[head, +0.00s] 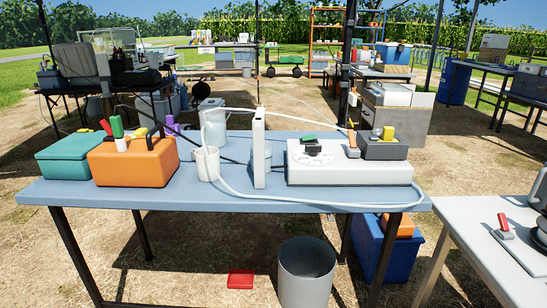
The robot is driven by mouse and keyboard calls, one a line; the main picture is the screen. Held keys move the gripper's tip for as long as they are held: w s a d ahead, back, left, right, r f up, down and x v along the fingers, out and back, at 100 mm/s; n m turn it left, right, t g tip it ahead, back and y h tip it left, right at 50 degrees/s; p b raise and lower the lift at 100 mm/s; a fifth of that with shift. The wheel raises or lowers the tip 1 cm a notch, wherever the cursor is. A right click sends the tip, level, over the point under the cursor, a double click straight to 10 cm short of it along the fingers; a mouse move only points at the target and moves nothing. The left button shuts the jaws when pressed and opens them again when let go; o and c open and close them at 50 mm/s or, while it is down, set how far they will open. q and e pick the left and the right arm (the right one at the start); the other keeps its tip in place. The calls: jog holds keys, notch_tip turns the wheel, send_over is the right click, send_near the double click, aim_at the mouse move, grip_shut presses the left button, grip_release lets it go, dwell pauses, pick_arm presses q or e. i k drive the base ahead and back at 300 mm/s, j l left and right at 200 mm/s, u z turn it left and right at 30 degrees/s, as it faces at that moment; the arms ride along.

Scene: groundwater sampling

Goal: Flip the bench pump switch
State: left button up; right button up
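A white box (350,173), which looks like the bench pump, sits on the right part of the blue table (236,195). A round marked dial (312,158) shows on its top. A dark block with a green piece (309,139) stands behind the dial, and an orange-brown lever-like piece (353,139) stands at the box's far right. I cannot tell which of these is the pump switch, or its position. A white hose (300,203) curves along the box's front. Neither of my grippers is in view.
An orange box (132,162), a teal box (72,157), a white jug (206,163) and an upright white post (259,150) share the table. A grey box (383,151) stands behind the pump. A second table (463,213) at right holds a red-handled block (503,229). A bucket (306,275) stands below.

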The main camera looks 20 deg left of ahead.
aim_at(305, 138)
jog(key=i+j, duration=0.85)
jog(key=j+z, duration=0.15)
jog(key=z, duration=1.05)
jog(key=i, duration=0.05)
